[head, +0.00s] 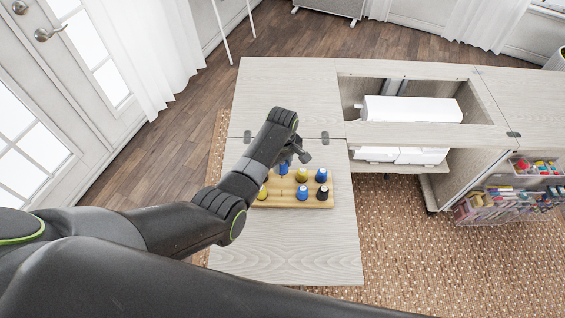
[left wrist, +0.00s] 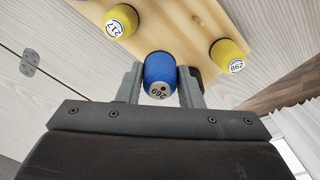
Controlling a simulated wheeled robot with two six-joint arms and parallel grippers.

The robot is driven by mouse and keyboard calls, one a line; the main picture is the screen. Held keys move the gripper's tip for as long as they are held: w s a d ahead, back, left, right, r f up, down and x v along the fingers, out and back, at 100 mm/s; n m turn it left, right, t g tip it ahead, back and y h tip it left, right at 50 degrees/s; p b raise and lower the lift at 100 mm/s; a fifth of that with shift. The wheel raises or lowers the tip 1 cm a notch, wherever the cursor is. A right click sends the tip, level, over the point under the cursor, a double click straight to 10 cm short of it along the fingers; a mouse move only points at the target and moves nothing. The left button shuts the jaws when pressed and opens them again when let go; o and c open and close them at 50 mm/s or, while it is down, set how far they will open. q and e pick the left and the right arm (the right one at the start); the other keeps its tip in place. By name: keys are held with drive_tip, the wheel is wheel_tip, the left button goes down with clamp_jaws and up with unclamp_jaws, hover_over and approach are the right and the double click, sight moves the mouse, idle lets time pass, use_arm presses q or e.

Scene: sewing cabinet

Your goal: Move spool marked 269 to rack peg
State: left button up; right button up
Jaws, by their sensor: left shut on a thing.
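A blue spool (left wrist: 159,72) sits between the two fingers of my left gripper (left wrist: 160,88), which is shut on it. Its end label shows in the left wrist view and seems to read 269 upside down. The wooden rack (head: 317,204) stands on the cabinet top in the head view and fills the top of the left wrist view (left wrist: 170,22). In the head view my left gripper (head: 292,160) is over the rack's back edge, with a blue spool (head: 283,169) just below it. I cannot tell whether the held spool touches the rack. My right gripper is not in view.
The rack also carries yellow spools (head: 301,175), blue spools (head: 302,193) and a black spool (head: 322,193). Two yellow spools, one left (left wrist: 121,22) and one right (left wrist: 229,56), flank the held one. A white sewing machine (head: 412,109) lies in the cabinet opening. The front leaf (head: 290,258) is clear.

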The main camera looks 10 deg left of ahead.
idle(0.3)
use_arm(q)
drive_tip(key=shift+f+b, duration=0.95)
drive_tip(key=shift+f, duration=0.5)
drive_tip(key=o, duration=1)
drive_tip(key=shift+r, duration=0.6)
wheel_tip(320, 180, up, 16)
drive_tip(key=shift+a+r, duration=0.1)
drive_tip(key=shift+r, duration=0.05)
